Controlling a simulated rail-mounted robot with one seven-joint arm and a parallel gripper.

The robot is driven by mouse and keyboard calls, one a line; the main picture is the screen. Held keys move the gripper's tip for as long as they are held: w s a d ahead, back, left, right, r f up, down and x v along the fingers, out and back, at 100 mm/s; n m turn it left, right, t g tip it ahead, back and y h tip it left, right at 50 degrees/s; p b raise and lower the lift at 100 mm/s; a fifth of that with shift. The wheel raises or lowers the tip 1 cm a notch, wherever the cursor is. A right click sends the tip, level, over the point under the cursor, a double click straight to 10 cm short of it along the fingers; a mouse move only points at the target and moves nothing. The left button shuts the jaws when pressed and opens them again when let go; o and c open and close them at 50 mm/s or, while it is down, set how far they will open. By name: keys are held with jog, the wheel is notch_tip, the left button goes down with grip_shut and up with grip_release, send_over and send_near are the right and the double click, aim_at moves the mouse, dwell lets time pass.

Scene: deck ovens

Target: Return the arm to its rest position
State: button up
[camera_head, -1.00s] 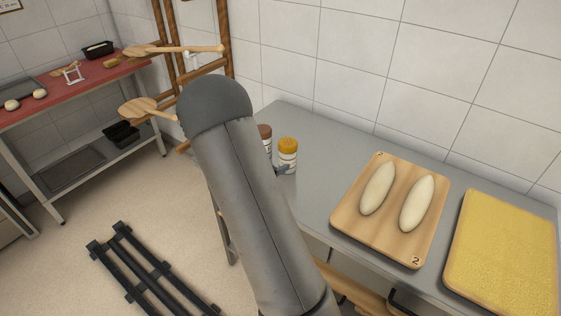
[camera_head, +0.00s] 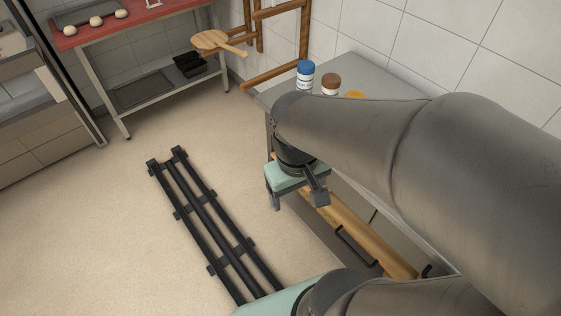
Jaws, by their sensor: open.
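My arm (camera_head: 450,170) reaches in from the right and its large grey links cover much of the right half of the head view. Its wrist bends down at the middle of the picture. My gripper (camera_head: 297,200) hangs below the wrist, beside the front left corner of the grey table. It has a mint-green body and two dark fingers that stand apart, with nothing seen between them. The forearm hides most of the table top.
On the grey table (camera_head: 352,68) stand a blue-lidded jar (camera_head: 305,78), a brown-lidded jar (camera_head: 331,84) and a partly hidden yellow lid (camera_head: 355,95). A red-topped bench (camera_head: 110,28) stands behind. Floor around the black rails (camera_head: 205,215) is clear.

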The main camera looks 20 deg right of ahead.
jog(key=shift+s+a+r+m+y, duration=0.1)
jog(key=shift+s+a+m+y, duration=0.1)
jog(key=shift+a, duration=0.2)
jog(key=shift+s+a+r+m+y, duration=0.1)
jog(key=shift+a+m+y, duration=0.1)
jog(key=shift+a, duration=0.2)
jog(key=shift+f, duration=0.15)
jog(key=f+b, duration=0.3)
jog(key=f, duration=0.1)
jog(key=shift+a+b, duration=0.2)
jog(key=shift+b, duration=0.2)
